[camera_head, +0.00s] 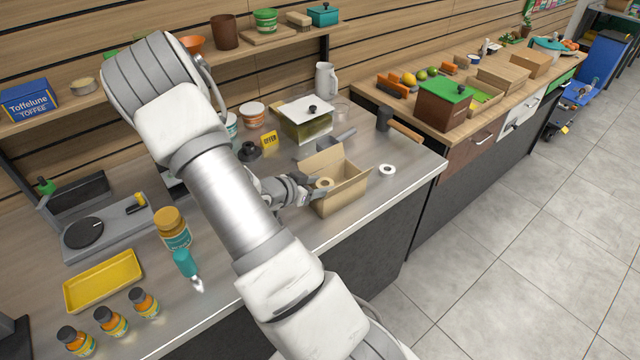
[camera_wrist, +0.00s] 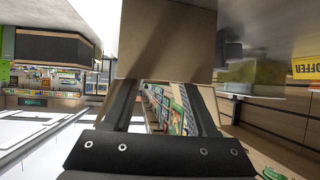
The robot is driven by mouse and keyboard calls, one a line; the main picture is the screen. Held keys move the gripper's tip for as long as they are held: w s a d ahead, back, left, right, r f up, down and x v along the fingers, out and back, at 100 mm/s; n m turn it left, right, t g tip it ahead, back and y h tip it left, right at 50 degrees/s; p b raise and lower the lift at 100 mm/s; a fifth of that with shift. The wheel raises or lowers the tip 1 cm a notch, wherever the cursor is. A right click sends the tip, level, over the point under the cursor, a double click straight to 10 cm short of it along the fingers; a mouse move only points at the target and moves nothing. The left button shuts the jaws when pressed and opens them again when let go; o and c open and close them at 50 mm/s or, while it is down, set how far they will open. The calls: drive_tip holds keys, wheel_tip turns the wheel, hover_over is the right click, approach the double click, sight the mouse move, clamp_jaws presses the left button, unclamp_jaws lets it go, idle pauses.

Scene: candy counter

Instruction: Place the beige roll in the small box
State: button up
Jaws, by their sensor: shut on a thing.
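The beige roll (camera_head: 324,183) is at the tips of my gripper (camera_head: 312,186), which is shut on it. The small box (camera_head: 347,194) is an open cardboard carton on the counter. The roll shows at the left part of the box opening; I cannot tell whether it touches the box floor. In the wrist view, a tan cardboard surface (camera_wrist: 165,40), likely the box, fills the space ahead of my gripper fingers (camera_wrist: 163,95). The roll cannot be made out clearly there.
A white roll (camera_head: 387,170) lies right of the box, near the counter edge. A metal scoop (camera_head: 340,138), a lidded glass container (camera_head: 306,122) and a yellow offer sign (camera_head: 269,141) stand behind. A mallet (camera_head: 398,125) lies back right. Bottles and a yellow tray (camera_head: 103,281) are at left.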

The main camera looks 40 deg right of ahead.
drive_tip(key=o, duration=1.1)
drive_tip(key=shift+r, duration=0.1)
